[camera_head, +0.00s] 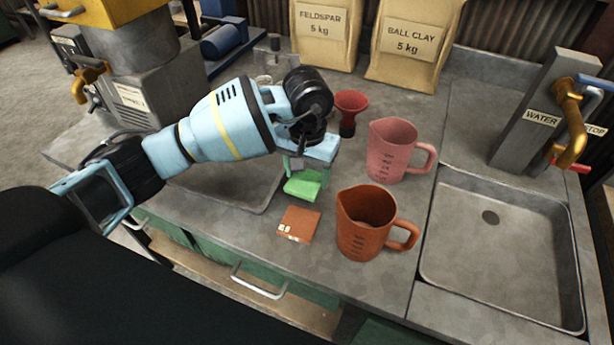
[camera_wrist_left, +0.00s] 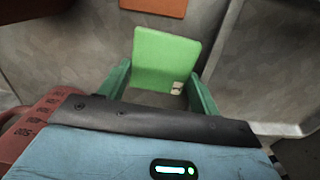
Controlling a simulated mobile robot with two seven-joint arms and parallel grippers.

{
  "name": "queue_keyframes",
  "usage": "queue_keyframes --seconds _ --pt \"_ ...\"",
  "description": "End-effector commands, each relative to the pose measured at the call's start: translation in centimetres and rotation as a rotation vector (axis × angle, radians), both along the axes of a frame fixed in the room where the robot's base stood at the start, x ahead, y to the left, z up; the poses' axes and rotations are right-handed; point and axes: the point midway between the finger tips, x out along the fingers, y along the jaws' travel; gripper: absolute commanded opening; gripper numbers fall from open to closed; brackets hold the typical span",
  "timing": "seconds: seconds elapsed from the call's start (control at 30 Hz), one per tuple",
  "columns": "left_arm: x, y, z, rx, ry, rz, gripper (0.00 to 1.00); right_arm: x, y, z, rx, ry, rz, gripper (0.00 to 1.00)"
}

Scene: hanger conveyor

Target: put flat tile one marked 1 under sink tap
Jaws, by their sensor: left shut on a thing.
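My left gripper (camera_head: 302,174) is shut on a flat green tile (camera_head: 303,187) and holds it over the counter. In the left wrist view the green tile (camera_wrist_left: 166,58) sits between the two green fingers and bears a small pale mark, too small to read. A flat orange-brown tile (camera_head: 299,225) with pale marks lies on the counter in front of the gripper; its edge also shows in the left wrist view (camera_wrist_left: 155,6). The brass tap (camera_head: 571,125) stands at the right, on a grey post labelled WATER, above the metal sink (camera_head: 428,262). My right gripper is not in view.
A pink jug (camera_head: 391,150) and an orange jug (camera_head: 363,224) stand between the gripper and the sink. A red funnel-like cup (camera_head: 350,108) stands behind. A grey tray (camera_head: 262,207) lies left of the tile. The sink is empty.

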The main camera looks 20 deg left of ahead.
Motion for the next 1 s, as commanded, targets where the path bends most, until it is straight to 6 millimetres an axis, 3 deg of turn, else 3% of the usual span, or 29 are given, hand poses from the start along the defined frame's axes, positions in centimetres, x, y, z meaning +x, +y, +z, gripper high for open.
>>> queue_keyframes --seconds 0.13,0.53,0.57,0.63,1.0 --pt "0.0 0.0 -1.8 -0.001 0.0 0.001 0.37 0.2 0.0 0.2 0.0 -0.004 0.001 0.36" --pt "0.0 0.0 -2.5 -0.001 0.0 0.0 0.37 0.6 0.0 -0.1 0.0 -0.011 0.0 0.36" --pt "0.0 0.0 -2.5 0.0 0.0 0.0 0.64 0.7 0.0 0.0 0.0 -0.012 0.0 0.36" --pt "0.0 0.0 -2.4 -0.001 -0.001 0.0 0.72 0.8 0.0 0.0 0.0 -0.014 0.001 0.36" --pt "0.1 0.0 -1.7 -0.001 -0.003 0.0 0.72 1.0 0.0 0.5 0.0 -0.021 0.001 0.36"
